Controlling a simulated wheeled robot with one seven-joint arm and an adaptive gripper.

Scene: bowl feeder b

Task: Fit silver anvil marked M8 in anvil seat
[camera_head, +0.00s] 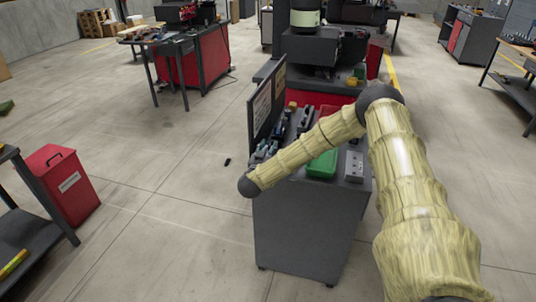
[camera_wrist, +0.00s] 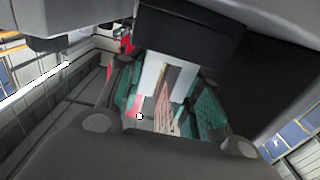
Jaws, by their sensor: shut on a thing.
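In the wrist view my gripper (camera_wrist: 163,103) is closed, its teal finger parts on both sides of a pale grey-white piece (camera_wrist: 153,76). This piece appears held between them; I cannot read any M8 mark or be sure it is the silver anvil. A dark block covers its upper side. I cannot make out the anvil seat in either view. In the head view my arm reaches over the grey workbench (camera_head: 305,235), and my gripper cannot be made out there.
On the workbench are a green bin (camera_head: 322,165), a grey block with holes (camera_head: 354,166) and several small dark tools. An upright panel (camera_head: 266,108) stands at its left edge. A dark machine (camera_head: 312,47) stands behind. Open floor lies to the left, with a red bin (camera_head: 66,184).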

